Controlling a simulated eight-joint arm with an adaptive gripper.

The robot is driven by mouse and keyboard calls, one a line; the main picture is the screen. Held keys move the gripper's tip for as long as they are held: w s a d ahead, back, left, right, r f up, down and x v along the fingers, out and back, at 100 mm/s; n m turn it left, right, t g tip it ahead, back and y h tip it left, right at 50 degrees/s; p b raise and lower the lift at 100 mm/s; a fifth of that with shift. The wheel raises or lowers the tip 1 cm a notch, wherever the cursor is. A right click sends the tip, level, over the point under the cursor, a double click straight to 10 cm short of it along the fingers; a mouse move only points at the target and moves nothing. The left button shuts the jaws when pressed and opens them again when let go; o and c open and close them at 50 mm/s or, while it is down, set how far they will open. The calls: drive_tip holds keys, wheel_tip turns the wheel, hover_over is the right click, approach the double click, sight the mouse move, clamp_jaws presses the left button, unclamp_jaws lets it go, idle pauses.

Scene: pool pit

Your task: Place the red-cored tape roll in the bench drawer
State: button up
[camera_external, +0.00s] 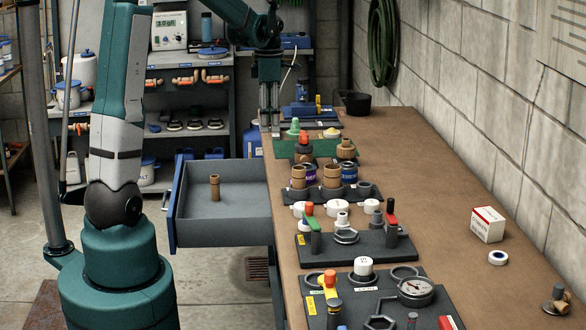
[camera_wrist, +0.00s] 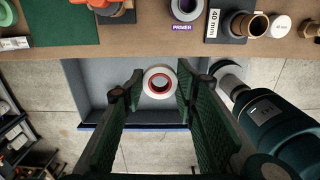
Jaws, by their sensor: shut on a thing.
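The red-cored tape roll (camera_wrist: 160,82) is white with a red inner ring, and it sits between the fingertips of my gripper (camera_wrist: 160,80) in the wrist view. My gripper is shut on it. The grey bench drawer (camera_wrist: 84,88) is pulled open and lies below the roll in that view. In the external view the drawer (camera_external: 240,200) sticks out left of the bench. A brown cylindrical fitting (camera_external: 214,187) stands in it. My gripper (camera_external: 269,122) points down near the bench's left edge, beyond the drawer; the roll cannot be made out there.
The bench top (camera_external: 450,225) holds a grey tool board (camera_external: 355,246), fittings, a red-and-white box (camera_external: 487,224) and a blue-cored tape roll (camera_external: 498,257). Shelves (camera_external: 185,135) stand behind. The drawer's floor is largely clear around the fitting.

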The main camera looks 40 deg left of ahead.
drive_tip(key=n+b, duration=0.2)
hover_over(223, 216)
wheel_tip(223, 216, down, 21)
drive_tip(key=shift+a+r, duration=0.15)
drive_tip(key=shift+r, duration=0.05)
drive_tip(key=shift+f, duration=0.1)
idle(0.4)
drive_tip(key=shift+f+b, duration=0.9)
drive_tip(key=shift+f, duration=2.15)
drive_tip(key=shift+f+b, duration=0.45)
drive_tip(key=shift+f, duration=1.4)
drive_tip(key=shift+f, duration=0.2)
drive_tip(key=o, duration=0.7)
drive_tip(key=shift+c, duration=0.2)
drive_tip(key=shift+r, duration=0.15)
